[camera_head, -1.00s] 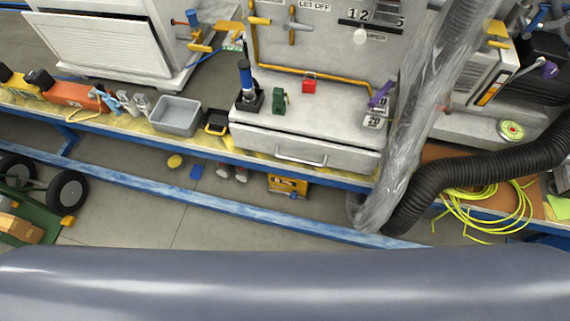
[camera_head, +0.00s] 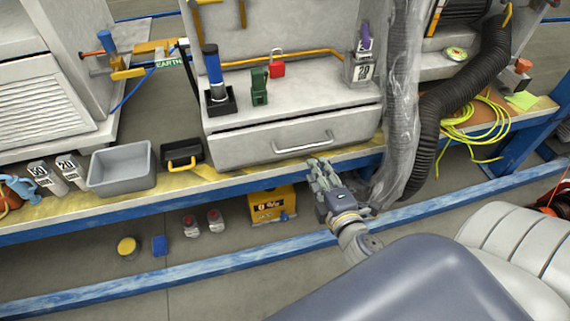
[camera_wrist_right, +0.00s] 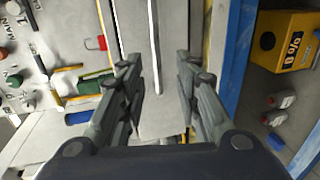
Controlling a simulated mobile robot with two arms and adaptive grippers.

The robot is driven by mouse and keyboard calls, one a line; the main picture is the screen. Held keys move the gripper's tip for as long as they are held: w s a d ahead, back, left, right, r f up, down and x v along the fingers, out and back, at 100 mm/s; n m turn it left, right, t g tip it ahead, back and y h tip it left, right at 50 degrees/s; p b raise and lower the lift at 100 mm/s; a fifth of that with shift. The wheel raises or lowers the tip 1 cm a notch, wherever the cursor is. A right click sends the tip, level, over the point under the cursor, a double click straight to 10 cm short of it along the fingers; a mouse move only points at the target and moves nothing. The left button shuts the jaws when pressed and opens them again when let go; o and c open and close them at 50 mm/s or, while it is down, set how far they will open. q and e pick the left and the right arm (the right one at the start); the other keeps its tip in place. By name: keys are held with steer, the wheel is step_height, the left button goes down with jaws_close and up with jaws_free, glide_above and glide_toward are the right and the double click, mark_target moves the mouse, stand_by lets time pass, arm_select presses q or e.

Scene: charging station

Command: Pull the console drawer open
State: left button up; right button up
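The console drawer (camera_head: 240,148) is a light grey front below the console top, with a dark line along its upper edge; it looks closed. Its metal bar handle (camera_head: 303,145) runs across the front. My right gripper (camera_head: 319,164) is just in front of and below the handle. In the right wrist view the gripper (camera_wrist_right: 160,78) is open, its two fingers apart. The handle (camera_wrist_right: 154,45) shows as a long bar lying between the finger lines; I see no contact. My left gripper is in neither view.
On the console top stand a blue cylinder in a black base (camera_head: 214,78), a green block (camera_head: 260,86) and a red padlock (camera_head: 277,66). A grey bin (camera_head: 122,168) is at left. A plastic-wrapped column (camera_head: 402,110) and a black hose (camera_head: 462,88) flank the drawer's right.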

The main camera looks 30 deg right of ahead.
mark_target(305, 147)
steer(key=x, duration=1)
steer(key=shift+w+d+r, duration=0.1)
steer(key=shift+w+r, duration=0.15)
steer(key=shift+w, duration=0.15)
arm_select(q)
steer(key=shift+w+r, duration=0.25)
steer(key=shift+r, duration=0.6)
arm_select(e)
steer(key=shift+c, duration=0.2)
jaws_close()
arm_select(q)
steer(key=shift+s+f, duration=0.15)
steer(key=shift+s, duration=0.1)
